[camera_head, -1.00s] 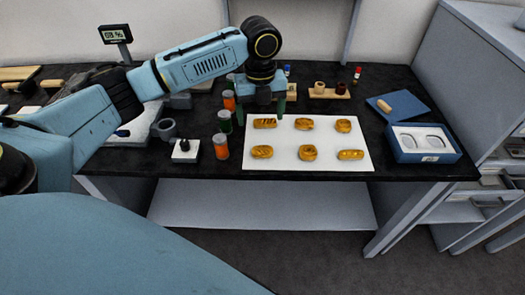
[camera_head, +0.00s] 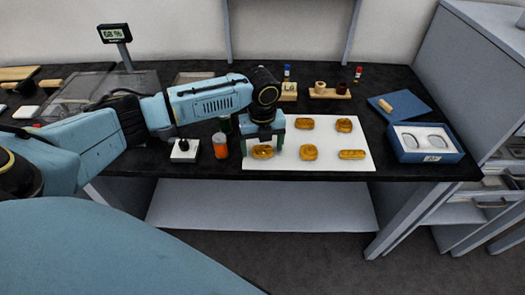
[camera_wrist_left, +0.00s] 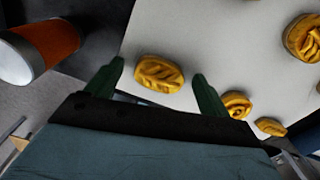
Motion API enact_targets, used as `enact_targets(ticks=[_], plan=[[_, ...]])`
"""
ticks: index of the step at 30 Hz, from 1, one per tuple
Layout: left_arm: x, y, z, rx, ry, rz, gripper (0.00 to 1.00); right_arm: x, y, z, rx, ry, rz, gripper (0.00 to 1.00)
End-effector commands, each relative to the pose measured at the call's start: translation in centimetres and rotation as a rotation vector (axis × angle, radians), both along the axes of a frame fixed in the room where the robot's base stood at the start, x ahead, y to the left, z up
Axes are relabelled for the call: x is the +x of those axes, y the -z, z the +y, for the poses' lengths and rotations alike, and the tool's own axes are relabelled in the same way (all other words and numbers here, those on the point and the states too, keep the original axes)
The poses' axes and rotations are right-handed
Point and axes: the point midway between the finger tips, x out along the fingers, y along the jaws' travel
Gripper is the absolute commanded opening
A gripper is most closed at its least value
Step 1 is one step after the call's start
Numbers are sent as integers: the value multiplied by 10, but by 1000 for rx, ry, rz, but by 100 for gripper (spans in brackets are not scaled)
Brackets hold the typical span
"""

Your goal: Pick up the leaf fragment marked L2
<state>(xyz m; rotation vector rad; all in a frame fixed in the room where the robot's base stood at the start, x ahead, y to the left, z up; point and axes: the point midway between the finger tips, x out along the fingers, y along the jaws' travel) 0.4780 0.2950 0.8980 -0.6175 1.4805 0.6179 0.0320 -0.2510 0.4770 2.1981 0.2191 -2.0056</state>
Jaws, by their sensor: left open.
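My left gripper (camera_head: 264,146) is open over the front left of the white board (camera_head: 286,163). Its fingers stand to either side of a golden leaf fragment (camera_head: 262,153). In the left wrist view this fragment (camera_wrist_left: 159,74) shows between the two green fingertips (camera_wrist_left: 159,70), with gaps on both sides. Other golden fragments lie on the board: two in the front row (camera_head: 309,152) (camera_head: 351,154) and two in the back row (camera_head: 304,123) (camera_head: 344,125). The back left fragment is hidden behind my gripper. No L2 mark can be read. My right gripper is out of view.
An orange jar (camera_head: 220,146) stands close left of the board, also in the left wrist view (camera_wrist_left: 45,45). A small white block with a black knob (camera_head: 184,150) is further left. An open blue box (camera_head: 425,143) is at the right. The table's front edge is near.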

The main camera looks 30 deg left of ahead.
Motion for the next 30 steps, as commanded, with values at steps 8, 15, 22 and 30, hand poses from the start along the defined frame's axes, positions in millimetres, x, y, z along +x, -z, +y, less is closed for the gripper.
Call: enact_targets(ticks=[8,15,22,30], plan=[[0,-1,0,0,0,0,60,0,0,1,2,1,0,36],[0,-1,0,0,-1,0,33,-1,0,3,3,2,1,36],[0,-4,0,-1,-1,-1,33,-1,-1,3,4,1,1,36],[1,-51,0,-1,0,-5,33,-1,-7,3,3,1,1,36]])
